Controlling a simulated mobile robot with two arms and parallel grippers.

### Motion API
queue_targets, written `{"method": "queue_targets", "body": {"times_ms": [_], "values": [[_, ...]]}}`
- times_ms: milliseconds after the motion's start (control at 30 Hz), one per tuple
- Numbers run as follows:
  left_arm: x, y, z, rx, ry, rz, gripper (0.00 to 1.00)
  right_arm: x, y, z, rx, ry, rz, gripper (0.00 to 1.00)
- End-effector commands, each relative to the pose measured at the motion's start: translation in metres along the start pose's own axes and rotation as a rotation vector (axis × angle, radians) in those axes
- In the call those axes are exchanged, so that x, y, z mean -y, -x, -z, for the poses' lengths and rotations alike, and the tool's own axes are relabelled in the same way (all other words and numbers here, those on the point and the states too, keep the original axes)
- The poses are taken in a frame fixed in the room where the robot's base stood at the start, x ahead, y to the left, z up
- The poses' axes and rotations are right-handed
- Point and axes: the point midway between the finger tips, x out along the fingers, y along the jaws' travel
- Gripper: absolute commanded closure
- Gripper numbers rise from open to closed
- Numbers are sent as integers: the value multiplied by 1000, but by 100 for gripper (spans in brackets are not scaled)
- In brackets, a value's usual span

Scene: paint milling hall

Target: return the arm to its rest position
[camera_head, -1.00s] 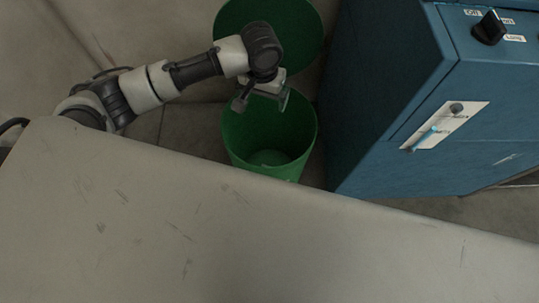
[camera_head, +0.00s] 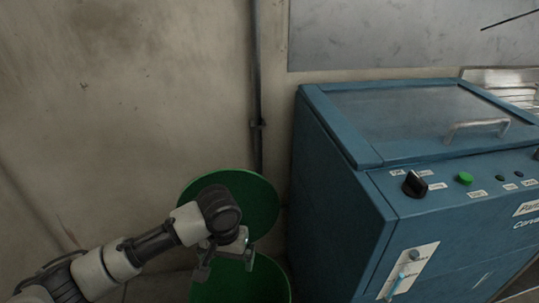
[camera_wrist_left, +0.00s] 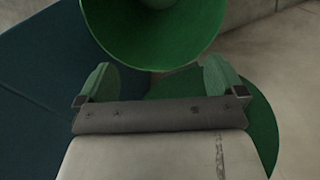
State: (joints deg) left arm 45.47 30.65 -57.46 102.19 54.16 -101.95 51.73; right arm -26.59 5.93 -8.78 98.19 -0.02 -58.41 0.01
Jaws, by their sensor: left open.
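My left arm (camera_head: 150,245) comes in from the lower left of the head view. My left gripper (camera_head: 226,262) is open and empty, over the green bin (camera_head: 245,285). In the left wrist view the two fingers (camera_wrist_left: 150,85) stand wide apart with nothing between them. The bin (camera_wrist_left: 155,35) shows beyond the fingertips there, and the part of its inside that shows looks empty. The bin's round green lid (camera_head: 258,205) stands raised behind the gripper. My right gripper is in neither view.
A blue machine (camera_head: 335,190) stands close to the right of the bin. It has a lidded top with a handle (camera_head: 478,126), a black knob (camera_head: 414,184) and a green button (camera_head: 465,178). A stained wall (camera_head: 120,110) with a vertical pipe (camera_head: 257,90) is behind.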

Motion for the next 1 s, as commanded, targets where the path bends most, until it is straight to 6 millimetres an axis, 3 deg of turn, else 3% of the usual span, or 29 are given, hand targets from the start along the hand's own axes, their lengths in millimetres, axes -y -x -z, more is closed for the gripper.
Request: {"method": "queue_targets", "body": {"times_ms": [167, 333, 500, 667, 1000], "values": [[-15, -10, -13, -12, -52, -44, 2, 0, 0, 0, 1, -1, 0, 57], [-46, -29, -49, -81, -163, -165, 2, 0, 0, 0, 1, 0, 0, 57], [-58, -39, -85, -190, -211, -257, 2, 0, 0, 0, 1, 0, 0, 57], [-43, -46, -119, -280, -189, -263, 2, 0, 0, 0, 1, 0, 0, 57], [16, -54, -180, -334, -114, -115, 2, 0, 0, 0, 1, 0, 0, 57]]}}
